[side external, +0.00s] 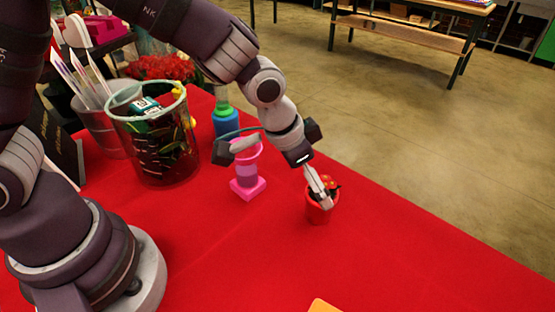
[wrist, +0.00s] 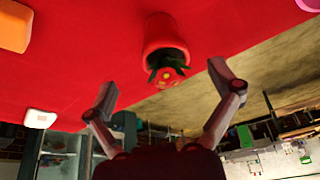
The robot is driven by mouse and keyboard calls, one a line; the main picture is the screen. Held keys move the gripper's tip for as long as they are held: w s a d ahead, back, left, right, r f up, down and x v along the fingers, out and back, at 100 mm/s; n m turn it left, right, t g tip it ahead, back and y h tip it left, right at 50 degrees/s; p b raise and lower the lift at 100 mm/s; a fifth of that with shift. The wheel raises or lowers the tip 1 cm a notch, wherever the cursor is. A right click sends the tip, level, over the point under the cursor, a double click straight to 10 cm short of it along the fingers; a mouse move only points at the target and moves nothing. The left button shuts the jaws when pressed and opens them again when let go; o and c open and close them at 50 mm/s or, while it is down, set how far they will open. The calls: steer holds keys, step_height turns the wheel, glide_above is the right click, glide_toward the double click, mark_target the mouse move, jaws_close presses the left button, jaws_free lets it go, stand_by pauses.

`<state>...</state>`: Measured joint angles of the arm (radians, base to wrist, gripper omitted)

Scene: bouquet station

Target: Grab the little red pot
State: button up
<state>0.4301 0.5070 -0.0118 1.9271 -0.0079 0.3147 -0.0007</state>
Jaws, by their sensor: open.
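The little red pot (side external: 318,214) stands upright on the red cloth, right of the middle in the side external view. It holds a small red flower with green leaves. In the wrist view the pot (wrist: 165,36) is at the top middle, with its red flower (wrist: 168,77) pointing down the picture. My gripper (side external: 320,190) is at the pot's rim in the side external view and partly covers the rim and flower. In the wrist view my gripper (wrist: 165,87) is open, one finger on each side of the flower, with nothing clasped. I cannot tell whether a finger touches the pot.
A pink stand-like object (side external: 248,188) and a blue-green bottle (side external: 226,121) are left of the pot. A large clear container (side external: 165,165) stands further left. An orange object (side external: 322,305) lies at the front edge. The cloth right of the pot is clear.

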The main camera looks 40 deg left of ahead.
mark_target(315, 215)
steer(key=x, duration=0.5)
steer(key=shift+w+f, duration=0.15)
steer(key=shift+w, duration=0.25)
steer(key=c, duration=1.3)
